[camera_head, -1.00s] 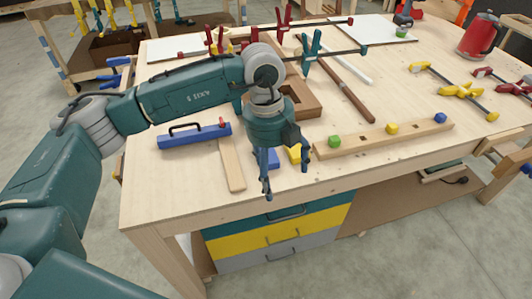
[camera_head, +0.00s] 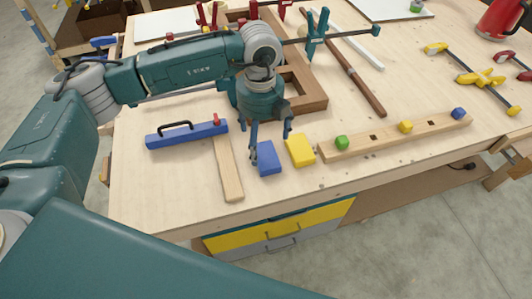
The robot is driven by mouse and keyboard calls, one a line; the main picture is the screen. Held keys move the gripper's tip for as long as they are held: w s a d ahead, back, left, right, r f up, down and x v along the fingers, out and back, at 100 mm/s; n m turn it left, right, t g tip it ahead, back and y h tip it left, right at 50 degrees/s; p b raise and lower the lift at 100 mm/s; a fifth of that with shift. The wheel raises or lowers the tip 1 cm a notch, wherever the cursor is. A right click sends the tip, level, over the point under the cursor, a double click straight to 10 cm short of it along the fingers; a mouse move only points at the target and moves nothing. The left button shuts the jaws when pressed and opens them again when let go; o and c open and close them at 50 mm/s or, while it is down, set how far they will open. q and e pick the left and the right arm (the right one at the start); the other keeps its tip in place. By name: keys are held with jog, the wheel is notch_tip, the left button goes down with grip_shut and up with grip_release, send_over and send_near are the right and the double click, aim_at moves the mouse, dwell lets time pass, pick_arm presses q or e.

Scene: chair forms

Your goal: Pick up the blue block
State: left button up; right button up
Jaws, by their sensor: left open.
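The blue block (camera_head: 266,159) lies on the wooden workbench (camera_head: 180,190) near its front edge. A yellow block (camera_head: 300,150) lies just right of it, with a small gap. My left gripper (camera_head: 270,150) is open and points down, over or just behind the blue block. One finger is at the block's left side and the other is up at its far right, between the two blocks. I cannot tell whether a finger touches the block. My right gripper is not in view.
A light wooden strip (camera_head: 228,170) and a blue tool with a black handle (camera_head: 186,133) lie to the left. A wooden rail (camera_head: 375,139) with green, yellow and blue cubes lies right. A brown wooden frame (camera_head: 312,95) is behind; clamps and a red kettle (camera_head: 503,17) stand farther back.

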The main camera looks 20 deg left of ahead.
aim_at(261, 155)
pick_arm(q)
jog(key=shift+f, duration=0.65)
notch_tip(261, 155, down, 4)
jog(key=p, duration=0.2)
jog(key=shift+a+f+p, duration=0.1)
jog(key=shift+f+p, duration=0.15)
jog(key=shift+p, duration=0.15)
jog(key=shift+f, duration=0.35)
jog(key=shift+c, duration=1)
jog(key=c, duration=0.9)
jog(key=shift+c, duration=1.4)
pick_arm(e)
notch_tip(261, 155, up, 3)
